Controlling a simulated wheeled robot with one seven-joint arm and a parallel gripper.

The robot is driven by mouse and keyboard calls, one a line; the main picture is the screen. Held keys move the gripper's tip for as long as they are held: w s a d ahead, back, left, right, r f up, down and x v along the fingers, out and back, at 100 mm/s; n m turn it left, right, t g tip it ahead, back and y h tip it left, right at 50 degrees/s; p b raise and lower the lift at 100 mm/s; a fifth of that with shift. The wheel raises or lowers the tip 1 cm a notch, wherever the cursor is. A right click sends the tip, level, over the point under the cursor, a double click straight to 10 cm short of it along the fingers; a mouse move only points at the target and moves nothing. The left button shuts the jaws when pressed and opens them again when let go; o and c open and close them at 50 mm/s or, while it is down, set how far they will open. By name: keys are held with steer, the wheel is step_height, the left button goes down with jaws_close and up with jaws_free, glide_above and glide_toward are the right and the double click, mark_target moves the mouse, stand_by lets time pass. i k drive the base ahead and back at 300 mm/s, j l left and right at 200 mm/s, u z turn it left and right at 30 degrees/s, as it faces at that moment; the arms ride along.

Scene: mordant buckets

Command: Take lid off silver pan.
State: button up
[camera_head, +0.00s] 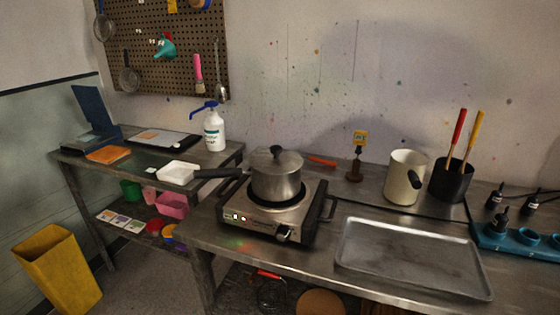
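A silver pan (276,187) stands on a steel hot plate (262,221) near the middle of the head view. Its lid (275,161) sits on top of it, with a dark knob (277,152) at the centre. A long dark handle reaches left from the pan. My gripper is not in this view.
A metal tray (412,290) lies to the right of the hot plate. Behind it stand a white pitcher (402,170), a black pot (450,183) holding red and yellow handled tools, and a small stand with a yellow tag (360,138). A white pump bottle (213,133) stands on the left table.

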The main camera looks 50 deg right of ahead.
mark_target(275, 160)
steer(key=i+j+z, duration=0.1)
steer(key=z, duration=0.25)
steer(key=i+j+z, duration=0.1)
steer(key=z, duration=0.3)
